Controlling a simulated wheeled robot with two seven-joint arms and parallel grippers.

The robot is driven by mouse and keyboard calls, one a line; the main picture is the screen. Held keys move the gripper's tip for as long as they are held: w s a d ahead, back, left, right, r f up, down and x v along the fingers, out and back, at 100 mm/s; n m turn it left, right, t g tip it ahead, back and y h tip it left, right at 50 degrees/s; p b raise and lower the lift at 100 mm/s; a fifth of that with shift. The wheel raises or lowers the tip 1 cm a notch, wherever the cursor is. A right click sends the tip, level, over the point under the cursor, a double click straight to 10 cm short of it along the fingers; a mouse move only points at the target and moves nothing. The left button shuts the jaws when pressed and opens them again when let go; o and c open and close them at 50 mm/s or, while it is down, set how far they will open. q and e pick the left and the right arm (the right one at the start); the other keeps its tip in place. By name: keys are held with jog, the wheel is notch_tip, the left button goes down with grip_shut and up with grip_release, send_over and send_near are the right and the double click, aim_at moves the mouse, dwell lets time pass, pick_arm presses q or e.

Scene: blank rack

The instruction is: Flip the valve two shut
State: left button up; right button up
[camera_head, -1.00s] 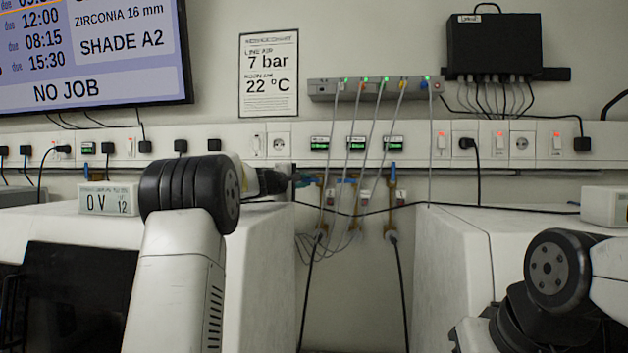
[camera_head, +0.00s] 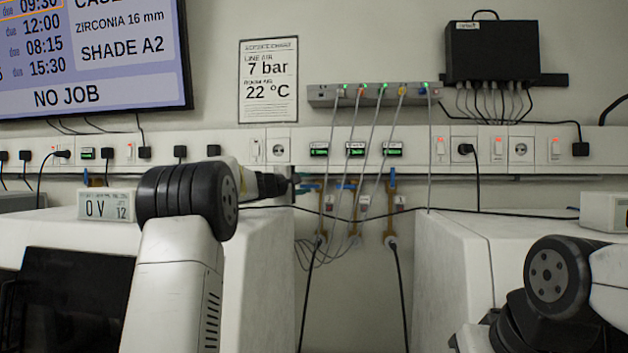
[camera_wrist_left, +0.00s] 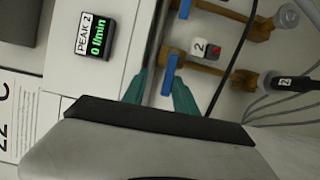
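Valve two has a blue lever (camera_wrist_left: 169,76) on a brass body (camera_wrist_left: 207,81), beside a tag marked 2 (camera_wrist_left: 200,48). Its lever lies crosswise to the pipe. In the head view, valve two (camera_head: 346,187) is the middle of three valves on the back wall. My left gripper (camera_wrist_left: 158,92) is open, its two teal fingers apart, with the lever showing between and just beyond the tips; I cannot tell whether they touch it. In the head view, the left gripper (camera_head: 296,183) is dark and small, near the left valve's lever (camera_head: 311,186). My right gripper is out of view.
The right valve (camera_head: 391,185) stands beside valve two, with a neighbouring lever (camera_wrist_left: 184,9) at the wrist view's top. Flow displays (camera_head: 355,150) sit above, and thin cables hang in front. White cabinets (camera_head: 462,250) flank the gap.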

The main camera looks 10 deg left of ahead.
pick_arm(q)
jog(key=s+d+r, duration=0.1)
jog(key=s+r, duration=0.1)
jog(key=s, duration=0.6)
jog(key=s+d+r, duration=0.1)
jog(key=s+d, duration=0.1)
jog(key=s, duration=0.5)
jog(key=shift+s+d+r, duration=0.15)
jog(key=shift+s+r, duration=0.2)
